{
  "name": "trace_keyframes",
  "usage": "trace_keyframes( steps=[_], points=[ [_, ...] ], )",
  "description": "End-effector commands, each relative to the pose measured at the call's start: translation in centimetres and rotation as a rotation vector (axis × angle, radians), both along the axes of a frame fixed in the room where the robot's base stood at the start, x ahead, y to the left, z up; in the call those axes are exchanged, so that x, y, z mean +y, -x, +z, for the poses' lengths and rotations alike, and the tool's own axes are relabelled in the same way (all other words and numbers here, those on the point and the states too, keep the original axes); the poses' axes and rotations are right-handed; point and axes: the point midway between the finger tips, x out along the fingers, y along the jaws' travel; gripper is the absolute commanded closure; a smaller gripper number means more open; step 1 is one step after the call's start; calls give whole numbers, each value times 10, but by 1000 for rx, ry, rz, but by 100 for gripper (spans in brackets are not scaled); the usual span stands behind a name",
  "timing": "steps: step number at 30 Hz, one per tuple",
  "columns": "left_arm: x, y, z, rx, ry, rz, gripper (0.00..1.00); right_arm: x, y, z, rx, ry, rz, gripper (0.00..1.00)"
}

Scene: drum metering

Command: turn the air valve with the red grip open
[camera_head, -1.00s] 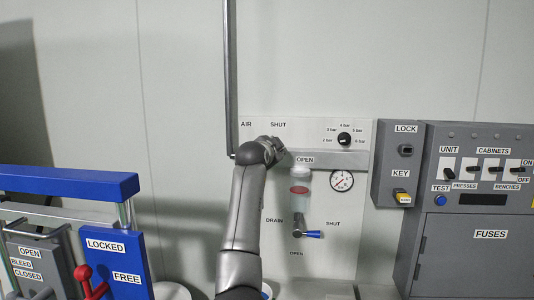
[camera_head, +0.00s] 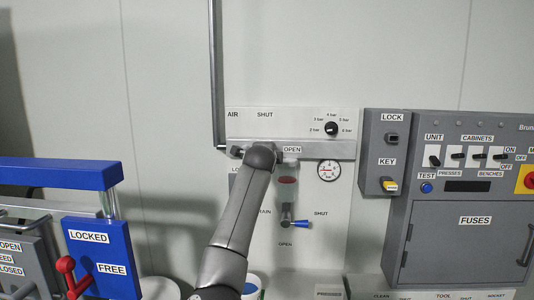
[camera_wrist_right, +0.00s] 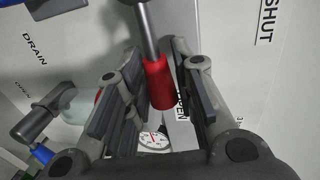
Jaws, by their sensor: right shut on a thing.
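The red grip (camera_wrist_right: 159,83) of the air valve's lever shows in the right wrist view. It sits at the end of a grey rod (camera_wrist_right: 145,28). My right gripper (camera_wrist_right: 152,92) has a dark pad on each side of the grip and is shut on it. In the head view my right gripper (camera_head: 244,152) is at the upper left of the white air panel (camera_head: 290,122), below the SHUT label and left of the OPEN label. My own arm hides the valve lever and grip there. My left gripper is not in view.
A drain lever with a blue grip (camera_head: 301,224) and a pressure gauge (camera_head: 328,170) are on the panel. A grey fuse cabinet (camera_head: 470,235) stands right. At the lower left is a blue frame (camera_head: 60,175) with another red-knobbed lever (camera_head: 66,266). A vertical pipe (camera_head: 216,70) rises above.

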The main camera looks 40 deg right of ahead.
Motion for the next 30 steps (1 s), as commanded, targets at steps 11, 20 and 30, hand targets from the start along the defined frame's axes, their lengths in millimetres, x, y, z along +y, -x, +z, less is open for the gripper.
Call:
trace_keyframes(
  steps=[11,20,30],
  points=[
    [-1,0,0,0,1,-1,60,0,0,-2,-20,-17,0,100],
    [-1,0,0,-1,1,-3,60,0,0,-2,-19,-17,0,59],
    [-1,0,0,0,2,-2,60,0,0,-2,-17,-15,0,53]
  ],
)
